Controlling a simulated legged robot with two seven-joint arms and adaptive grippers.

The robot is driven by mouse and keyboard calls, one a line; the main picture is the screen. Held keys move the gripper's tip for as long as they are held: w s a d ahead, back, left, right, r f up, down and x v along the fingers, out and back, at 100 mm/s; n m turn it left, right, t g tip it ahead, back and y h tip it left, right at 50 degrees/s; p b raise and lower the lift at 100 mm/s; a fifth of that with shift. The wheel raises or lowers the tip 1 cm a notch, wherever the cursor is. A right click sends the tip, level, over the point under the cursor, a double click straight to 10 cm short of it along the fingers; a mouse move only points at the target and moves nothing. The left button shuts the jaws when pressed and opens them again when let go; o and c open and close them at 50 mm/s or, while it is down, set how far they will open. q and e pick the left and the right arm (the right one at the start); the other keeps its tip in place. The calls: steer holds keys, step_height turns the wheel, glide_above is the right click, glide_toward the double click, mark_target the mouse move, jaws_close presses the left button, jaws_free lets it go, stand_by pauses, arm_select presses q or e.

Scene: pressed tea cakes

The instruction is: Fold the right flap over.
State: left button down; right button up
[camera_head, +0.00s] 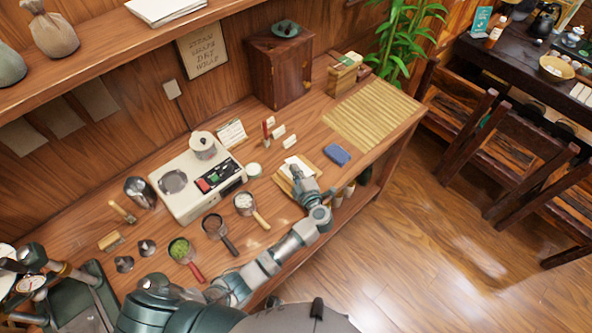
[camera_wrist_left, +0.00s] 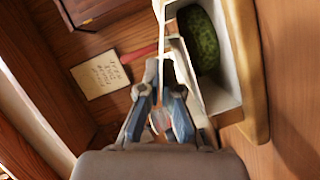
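A white paper wrapper (camera_head: 291,163) stands open on a wooden board (camera_head: 285,183) near the table's front edge. In the left wrist view, a dark green pressed cake (camera_wrist_left: 199,42) lies inside the wrapper's raised white walls (camera_wrist_left: 224,100). The board's rounded edge (camera_wrist_left: 250,70) shows to its right. My left gripper (camera_head: 296,169) is over the wrapper. In the left wrist view its fingertips (camera_wrist_left: 162,66) are close together at the wrapper's left wall; whether they grip the paper is unclear. My right gripper is not in view.
A blue block (camera_head: 337,154) and a bamboo mat (camera_head: 375,115) lie to the right. A white appliance (camera_head: 197,180) and small pans (camera_head: 216,226) stand to the left. A red-handled tool (camera_head: 267,131) and small cards stand behind the board.

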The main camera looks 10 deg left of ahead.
arm_select(q)
steer(key=c, duration=1.7)
jaws_free()
steer(key=shift+f, duration=0.15)
steer(key=shift+d, duration=0.15)
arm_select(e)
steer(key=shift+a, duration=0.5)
